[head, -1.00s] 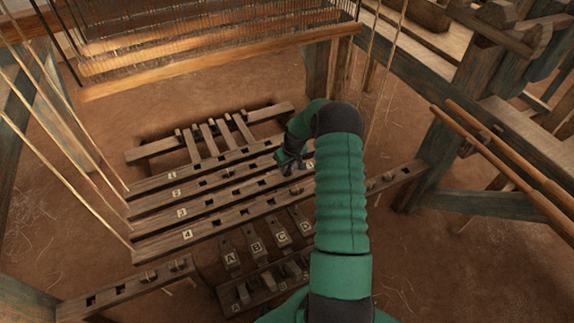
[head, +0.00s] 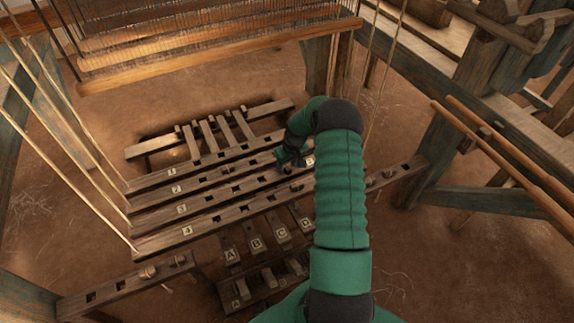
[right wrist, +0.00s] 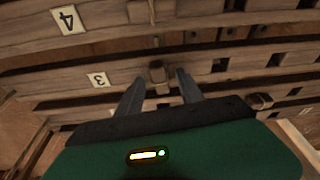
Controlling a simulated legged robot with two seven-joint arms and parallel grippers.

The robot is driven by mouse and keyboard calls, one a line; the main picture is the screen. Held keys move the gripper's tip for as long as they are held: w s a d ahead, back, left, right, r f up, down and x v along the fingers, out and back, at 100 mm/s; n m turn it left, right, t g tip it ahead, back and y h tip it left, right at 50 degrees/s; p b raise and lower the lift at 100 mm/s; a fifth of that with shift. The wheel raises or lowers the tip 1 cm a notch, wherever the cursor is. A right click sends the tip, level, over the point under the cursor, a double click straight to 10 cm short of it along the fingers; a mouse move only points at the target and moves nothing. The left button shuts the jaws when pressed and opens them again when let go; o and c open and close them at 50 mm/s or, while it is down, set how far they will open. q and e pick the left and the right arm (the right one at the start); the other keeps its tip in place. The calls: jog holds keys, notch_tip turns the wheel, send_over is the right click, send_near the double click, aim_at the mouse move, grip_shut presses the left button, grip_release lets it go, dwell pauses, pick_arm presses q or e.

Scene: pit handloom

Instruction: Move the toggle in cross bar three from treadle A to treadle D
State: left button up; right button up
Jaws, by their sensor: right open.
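Cross bar three (head: 210,199) is a long wooden bar with square holes and a "3" label, between bars two and four. In the right wrist view bar three (right wrist: 120,76) carries a small wooden toggle (right wrist: 157,70) near its "3" label. My right gripper (right wrist: 160,78) is open, with one finger on each side of the toggle; I cannot tell whether they touch it. In the head view the right gripper (head: 289,160) is over the right part of the bars and hides that part. Treadles A (head: 231,255) and D (head: 306,224) show below bar four. My left gripper is out of view.
Another wooden peg (right wrist: 260,101) stands right of my fingers in the wrist view. Cross bar four (head: 215,222) lies nearer. A slotted side beam (head: 125,288) with pegs is at lower left. Cords (head: 70,150) hang at left. Bare earth floor lies around.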

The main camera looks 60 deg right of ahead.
jog(key=p+v, duration=0.8)
jog(key=v, duration=0.8)
jog(key=shift+r, duration=0.35)
